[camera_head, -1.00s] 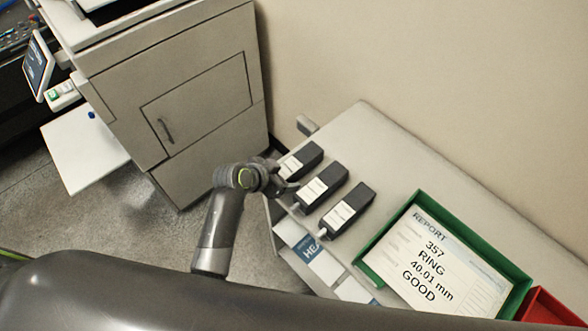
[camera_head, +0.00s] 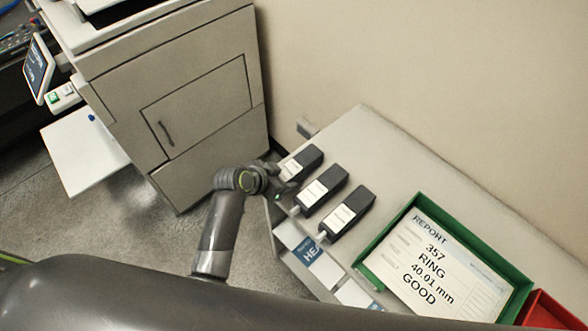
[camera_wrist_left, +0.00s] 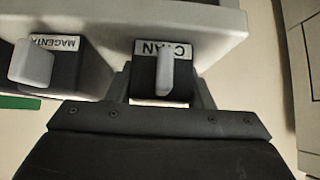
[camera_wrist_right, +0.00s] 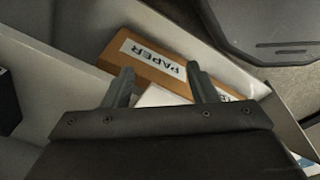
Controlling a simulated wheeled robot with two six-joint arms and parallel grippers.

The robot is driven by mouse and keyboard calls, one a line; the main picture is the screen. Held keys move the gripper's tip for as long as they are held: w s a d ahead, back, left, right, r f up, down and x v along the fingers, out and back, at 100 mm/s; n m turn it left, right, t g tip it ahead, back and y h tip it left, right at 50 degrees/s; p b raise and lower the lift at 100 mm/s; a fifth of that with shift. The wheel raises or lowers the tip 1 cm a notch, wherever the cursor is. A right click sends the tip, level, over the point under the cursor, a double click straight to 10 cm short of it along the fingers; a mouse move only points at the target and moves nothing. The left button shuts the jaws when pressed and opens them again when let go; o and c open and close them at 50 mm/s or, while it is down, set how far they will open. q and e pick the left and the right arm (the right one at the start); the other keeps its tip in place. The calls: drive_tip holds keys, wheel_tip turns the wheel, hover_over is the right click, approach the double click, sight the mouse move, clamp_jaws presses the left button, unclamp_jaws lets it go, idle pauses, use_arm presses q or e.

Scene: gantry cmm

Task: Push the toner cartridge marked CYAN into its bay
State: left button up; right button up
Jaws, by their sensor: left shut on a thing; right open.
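The CYAN toner cartridge (camera_wrist_left: 161,78) is black with a white label and a grey tab; its end faces my left wrist camera. My left gripper (camera_wrist_left: 160,95) has its fingers on either side of that end and is shut on it. In the head view, my left gripper (camera_head: 280,190) is at the near end of the leftmost of three dark cartridges (camera_head: 302,161) on the grey table. The MAGENTA cartridge (camera_wrist_left: 66,72) is beside CYAN in the left wrist view. My right gripper (camera_wrist_right: 160,85) is open and empty over a box marked PAPER. I cannot make out the CYAN bay.
A green tray (camera_head: 369,256) with a report sheet lies right of the cartridges, with a red tray (camera_head: 545,306) beyond. The PAPER box (camera_wrist_right: 145,65) is brown. A large beige cabinet (camera_head: 200,85) with a closed door stands left of the table. The wall is behind.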

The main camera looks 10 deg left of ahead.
sight(285, 172)
idle(0.4)
use_arm(q)
drive_tip(key=shift+r, duration=0.1)
drive_tip(key=shift+r+p, duration=1.45)
drive_tip(key=shift+p, duration=0.4)
